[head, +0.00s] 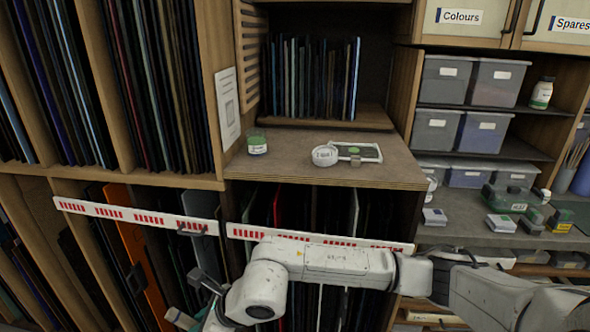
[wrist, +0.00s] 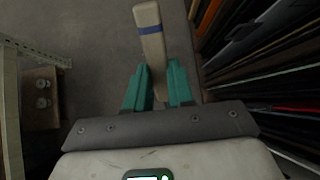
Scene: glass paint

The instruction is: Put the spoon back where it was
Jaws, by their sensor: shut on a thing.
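My gripper (wrist: 158,98) is shut on a long pale beige piece (wrist: 151,42) with a blue band around it. The piece points away from the teal fingers, over the grey floor. In the head view, my gripper is low at the bottom edge, mostly cut off, in front of the sheet racks. No other spoon can be made out on the wooden counter (head: 285,170).
The counter holds a green-labelled jar (head: 257,144), a white round container (head: 325,156) and a dark-topped tray (head: 359,151). Red-and-white barred rails (head: 135,215) cross the racks of upright sheets. Grey bins (head: 442,79) and small boxes stand on the right. Open floor (wrist: 95,35) lies below.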

